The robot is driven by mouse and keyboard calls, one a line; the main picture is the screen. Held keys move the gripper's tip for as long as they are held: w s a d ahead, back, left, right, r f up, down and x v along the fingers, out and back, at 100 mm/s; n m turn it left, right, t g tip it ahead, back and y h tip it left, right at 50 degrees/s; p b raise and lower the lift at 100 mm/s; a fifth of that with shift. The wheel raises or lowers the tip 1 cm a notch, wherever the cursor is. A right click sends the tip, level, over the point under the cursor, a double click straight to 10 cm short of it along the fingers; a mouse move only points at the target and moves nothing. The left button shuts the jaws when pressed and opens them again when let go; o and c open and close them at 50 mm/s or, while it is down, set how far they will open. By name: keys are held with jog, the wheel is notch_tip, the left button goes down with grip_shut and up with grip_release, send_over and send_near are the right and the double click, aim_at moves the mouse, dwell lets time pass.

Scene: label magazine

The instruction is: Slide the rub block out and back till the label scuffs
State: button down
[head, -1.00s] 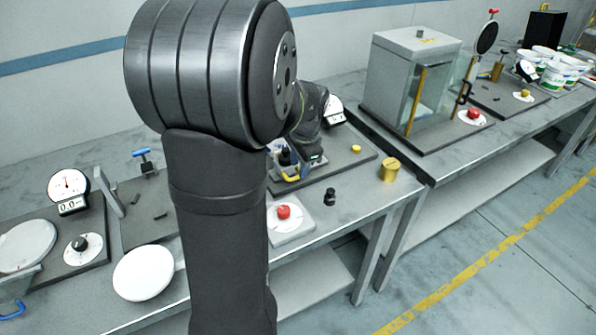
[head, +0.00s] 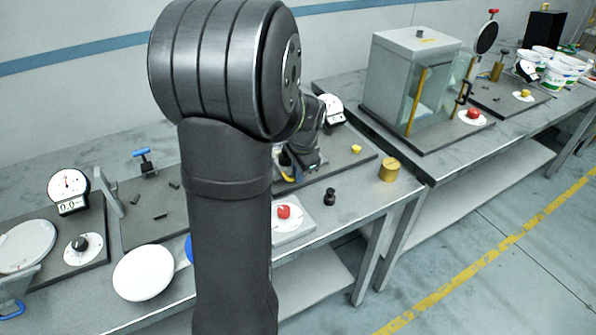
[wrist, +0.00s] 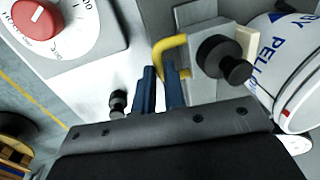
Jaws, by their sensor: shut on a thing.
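In the wrist view, my gripper (wrist: 160,74) has its two blue fingers closed about the lower end of a bent yellow handle (wrist: 168,43). The handle joins a grey block (wrist: 203,90), apparently the rub block, with a black knob (wrist: 220,57) on top and a cream pad (wrist: 246,42) at its right side. Right of the pad is a white rounded container bearing a label with blue lettering (wrist: 284,38). The pad looks close to it; I cannot tell whether they touch. In the head view my arm hides most of the block and the fingers.
A red dial knob (head: 283,211) sits on a pale plate beside the work spot. A small black weight (head: 330,198) and a brass cylinder (head: 389,170) stand near the table's front edge. A dial gauge (head: 331,109) and a yellow button (head: 356,149) are behind.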

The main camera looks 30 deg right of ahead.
jog(key=d, duration=0.8)
jog(key=c, duration=1.5)
grip_release()
jog(key=shift+a, duration=0.1)
jog(key=s+r, duration=0.1)
jog(key=r, duration=0.4)
jog(key=s+r, duration=0.1)
jog(key=r, duration=0.5)
jog(key=s+r, duration=0.1)
jog(key=r, duration=0.5)
jog(key=shift+s+r, duration=0.1)
jog(key=shift+s, duration=0.1)
jog(key=w+f, duration=0.1)
jog(key=f, duration=0.4)
jog(key=w+f, duration=0.1)
jog(key=f, duration=0.5)
jog(key=w+f, duration=0.1)
jog(key=f, duration=0.5)
jog(key=shift+w+f, duration=0.1)
jog(key=shift+w, duration=0.15)
